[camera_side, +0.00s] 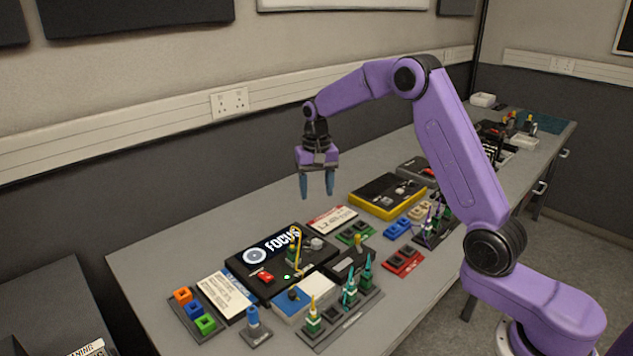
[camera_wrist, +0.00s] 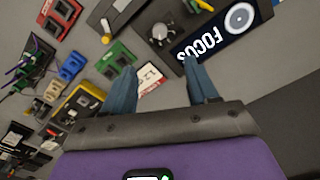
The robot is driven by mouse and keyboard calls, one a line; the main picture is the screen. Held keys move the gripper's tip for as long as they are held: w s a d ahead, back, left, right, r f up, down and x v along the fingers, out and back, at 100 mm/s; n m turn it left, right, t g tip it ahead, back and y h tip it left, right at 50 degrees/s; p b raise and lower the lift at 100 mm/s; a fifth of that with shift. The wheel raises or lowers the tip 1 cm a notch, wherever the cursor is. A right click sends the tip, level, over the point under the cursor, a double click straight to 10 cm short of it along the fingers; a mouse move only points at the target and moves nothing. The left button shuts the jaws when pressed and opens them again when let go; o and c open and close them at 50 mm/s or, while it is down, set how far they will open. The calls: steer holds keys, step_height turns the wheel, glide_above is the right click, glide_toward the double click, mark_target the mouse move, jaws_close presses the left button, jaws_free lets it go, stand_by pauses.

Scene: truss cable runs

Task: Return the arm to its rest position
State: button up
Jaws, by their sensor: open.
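My gripper (camera_side: 317,186) hangs from my purple arm above the far part of the grey table (camera_side: 190,236). Its two blue fingers point down and stand apart, with nothing between them. In the wrist view my gripper (camera_wrist: 163,88) shows both fingers spread, over a red and white card (camera_wrist: 150,76) that lies on the table below. No finger touches anything on the table. The arm is raised and bent, clear of the things beneath it.
A black box marked FOCUS (camera_side: 280,262), a yellow-edged black box (camera_side: 388,196), a green block (camera_side: 355,233), a red block (camera_side: 403,262) and racks of green-tipped connectors (camera_side: 345,305) crowd the table. A wall socket (camera_side: 229,102) is behind. Bare table lies along the back left.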

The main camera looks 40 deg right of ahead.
steer(key=shift+r, duration=0.85)
steer(key=shift+a, duration=0.1)
steer(key=s+a+r+n, duration=0.2)
steer(key=s+a+n, duration=0.35)
steer(key=s, duration=0.25)
steer(key=s+a+r+n, duration=0.2)
steer(key=s+a+n, duration=0.2)
steer(key=s+a, duration=0.4)
steer(key=s+d+f+n, duration=0.1)
steer(key=s+n, duration=0.3)
steer(key=s, duration=0.8)
steer(key=s+d+f+n, duration=0.1)
steer(key=s+d+n, duration=0.3)
steer(key=s, duration=0.8)
steer(key=shift+d+n, duration=0.2)
steer(key=shift+n, duration=0.35)
